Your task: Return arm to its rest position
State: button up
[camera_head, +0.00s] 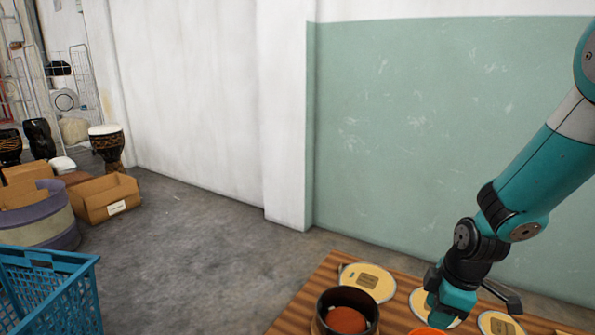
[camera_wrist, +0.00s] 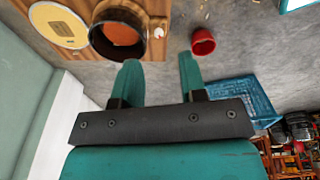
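My arm reaches down from the upper right in the head view. My gripper (camera_head: 447,306) is low over the wooden table (camera_head: 295,318), near the bottom edge. In the wrist view my gripper (camera_wrist: 158,78) has two teal fingers standing well apart, with only grey floor showing between them. It is open and empty. A dark round vessel (camera_head: 323,306) with a reddish-orange inside stands on the table, left of my gripper. Its dark rim also shows in the wrist view (camera_wrist: 97,38), beyond the left finger.
Pale yellow discs (camera_head: 375,292) lie on the table, some partly behind my gripper. An orange object (camera_head: 427,331) is cut off below. A blue crate (camera_head: 45,300), an open cardboard box (camera_head: 105,200) and drums (camera_head: 107,143) stand left. Floor between crate and table is clear.

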jog(key=s+a+r+m+y, duration=0.1)
jog(key=s+a+r+m, duration=0.1)
jog(key=s+a+r, duration=0.4)
jog(key=s+a+r+m+y, duration=0.1)
jog(key=s+a+r+m, duration=0.1)
jog(key=a+r, duration=0.35)
jog(key=s+a+r+m+g+p, duration=0.1)
jog(key=s+a+r+m+p, duration=0.15)
jog(key=s+r, duration=0.9)
notch_tip(320, 180, up, 35)
jog(key=p, duration=3.6)
jog(key=shift+s+a+r+y+p, duration=0.2)
jog(key=shift+y+p, duration=0.1)
jog(key=shift+p, duration=0.1)
